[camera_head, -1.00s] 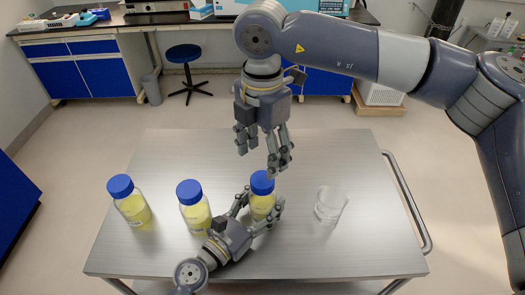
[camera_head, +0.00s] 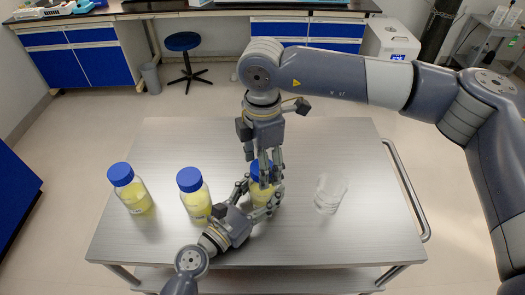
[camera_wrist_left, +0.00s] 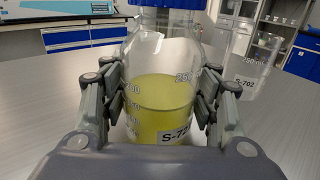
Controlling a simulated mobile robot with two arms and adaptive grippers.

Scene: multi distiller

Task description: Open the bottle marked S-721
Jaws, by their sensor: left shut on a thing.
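The held bottle (camera_head: 261,195) is clear glass with yellow liquid and a blue cap, the third from the left on the steel table. Its label in the left wrist view (camera_wrist_left: 176,136) starts "S-7"; the rest is partly hidden. My left gripper (camera_head: 262,192) is shut around the bottle's body, with fingers on both sides, and the bottle stands upright. My right gripper (camera_head: 268,168) points down from above, its fingers at the blue cap and partly covering it. I cannot tell whether they grip the cap.
Two more blue-capped bottles with yellow liquid stand to the left, an outer one (camera_head: 131,190) and a nearer one (camera_head: 194,195). A clear beaker (camera_head: 328,194) marked S-702 stands to the right. The back of the table (camera_head: 190,140) is clear.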

